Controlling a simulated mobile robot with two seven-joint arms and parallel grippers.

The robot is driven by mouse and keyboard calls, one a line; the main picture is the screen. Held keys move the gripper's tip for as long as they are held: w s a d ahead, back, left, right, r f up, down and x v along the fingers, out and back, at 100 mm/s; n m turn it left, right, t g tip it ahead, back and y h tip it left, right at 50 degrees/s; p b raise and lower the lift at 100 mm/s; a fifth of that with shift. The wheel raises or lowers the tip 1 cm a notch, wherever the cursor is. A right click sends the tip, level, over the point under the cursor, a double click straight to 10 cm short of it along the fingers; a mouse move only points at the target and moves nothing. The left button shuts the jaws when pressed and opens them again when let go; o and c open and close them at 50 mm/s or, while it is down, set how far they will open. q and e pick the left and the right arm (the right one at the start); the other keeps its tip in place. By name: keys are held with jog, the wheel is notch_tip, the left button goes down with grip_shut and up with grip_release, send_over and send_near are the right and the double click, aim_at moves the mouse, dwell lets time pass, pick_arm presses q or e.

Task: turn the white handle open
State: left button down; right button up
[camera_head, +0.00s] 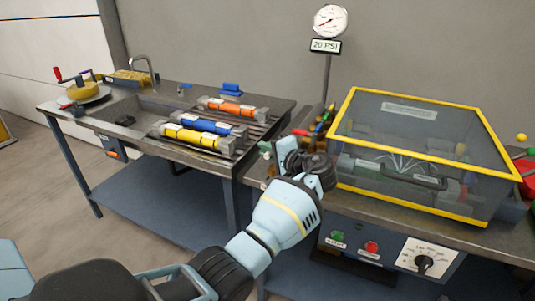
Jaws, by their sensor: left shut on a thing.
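My left gripper (288,152) is at the row of coloured valve handles (322,122), at the left side of the clear yellow-framed box (408,147). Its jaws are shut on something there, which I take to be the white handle. The gripper and wrist hide the handle, so I cannot tell how far it is turned. My right gripper is not in view.
A gauge (330,21) on a post stands behind the box, above a sign reading 20 PSI (326,46). A control panel (384,254) is below the box. Orange, blue and yellow cylinders (198,137) lie on the left bench.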

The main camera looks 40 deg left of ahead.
pick_arm(q)
jog(key=shift+n+g, duration=0.3)
jog(key=shift+g, duration=0.1)
jog(key=c, duration=1.4)
grip_release()
jog(key=shift+b+v, duration=0.35)
jog(key=shift+v, duration=3.6)
jog(key=shift+f, duration=0.1)
